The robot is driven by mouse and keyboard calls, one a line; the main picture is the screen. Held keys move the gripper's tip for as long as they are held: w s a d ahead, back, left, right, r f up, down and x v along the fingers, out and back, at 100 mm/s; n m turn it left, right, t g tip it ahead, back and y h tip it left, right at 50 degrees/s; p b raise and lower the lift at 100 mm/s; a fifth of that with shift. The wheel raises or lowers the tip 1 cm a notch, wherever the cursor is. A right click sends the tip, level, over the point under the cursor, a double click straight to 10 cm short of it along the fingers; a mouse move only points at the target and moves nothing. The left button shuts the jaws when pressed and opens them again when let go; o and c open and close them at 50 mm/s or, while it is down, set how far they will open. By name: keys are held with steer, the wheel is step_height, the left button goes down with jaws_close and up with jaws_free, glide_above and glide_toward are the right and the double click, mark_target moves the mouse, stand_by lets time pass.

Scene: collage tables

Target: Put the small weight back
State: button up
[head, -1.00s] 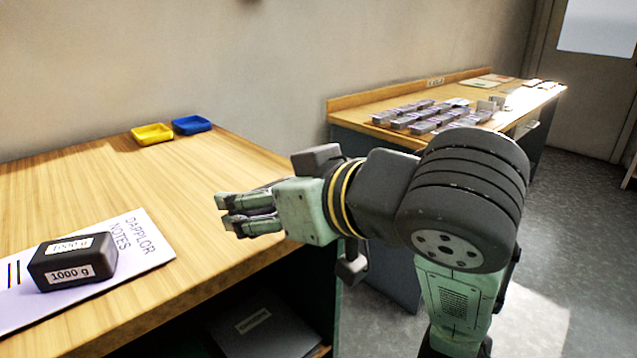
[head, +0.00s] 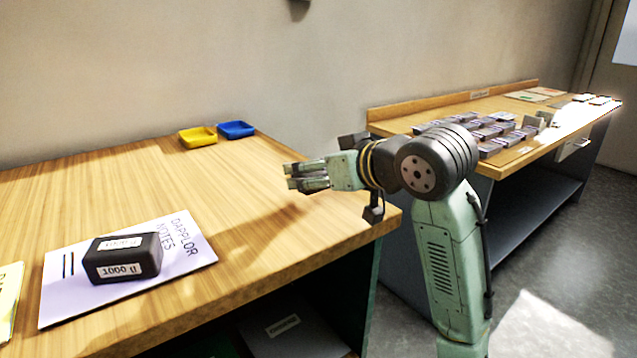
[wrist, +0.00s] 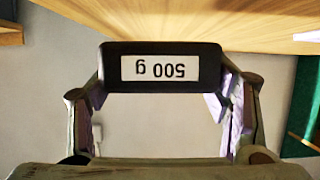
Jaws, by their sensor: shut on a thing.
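My gripper (head: 290,176) is shut on a small dark weight (wrist: 160,50) with a white label reading 500 g, upside down in the wrist view. It holds the weight by its two ends. In the head view the weight can hardly be made out between the fingers. The gripper is above the right part of the near wooden table (head: 265,215). A larger black weight (head: 122,257), marked 1000 g, rests on a pale sheet titled "Dapplor Notes" (head: 195,255) at the left front of that table.
A yellow tray (head: 198,137) and a blue tray (head: 236,130) stand at the table's back edge. A yellowish sheet (head: 8,295) shows at the far left. A second table (head: 470,108) at the right bears several grey blocks (head: 490,130). The near table's middle is bare.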

steer(key=shift+f, duration=1.45)
steer(key=shift+f, duration=0.2)
steer(key=o, duration=1.8)
steer(key=shift+r, duration=0.25)
steer(key=v, duration=1.2)
steer(key=shift+b, duration=0.3)
steer(key=shift+s+f, duration=0.1)
steer(key=shift+f, duration=0.05)
